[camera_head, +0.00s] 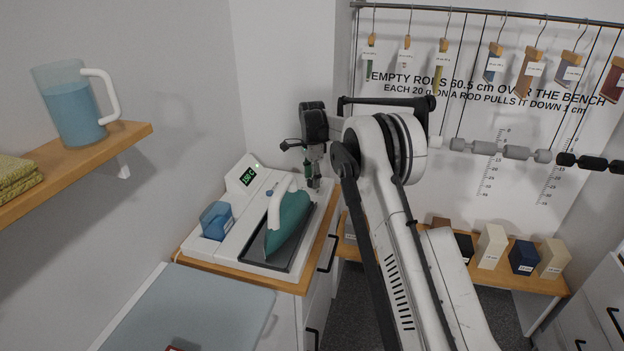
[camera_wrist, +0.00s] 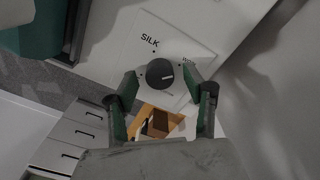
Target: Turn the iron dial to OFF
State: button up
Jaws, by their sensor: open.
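The dial (camera_wrist: 160,73) is a dark round knob on a white panel in the wrist view. The word SILK stands above it and a partly hidden word, likely WOOL, at its upper right. I see no OFF label, and the dial's pointer is too unclear to read. My gripper (camera_wrist: 158,78) is open, with one green-padded finger on each side of the dial; I cannot tell whether either touches it. In the head view my gripper (camera_head: 303,177) hangs over the back right of the white iron station (camera_head: 213,243), hiding the dial. The teal iron (camera_head: 287,225) rests on its dark plate.
The station's display (camera_head: 248,177) reads about 150 C beside a green light. A blue water tank (camera_head: 216,221) sits at the station's left. A shelf (camera_head: 120,142) with a jug (camera_head: 75,105) is at left. Hanging rods and blocks (camera_head: 491,246) are at right.

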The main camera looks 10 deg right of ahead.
jog(key=shift+f, duration=0.3)
jog(key=shift+c, duration=0.5)
jog(key=c, duration=1)
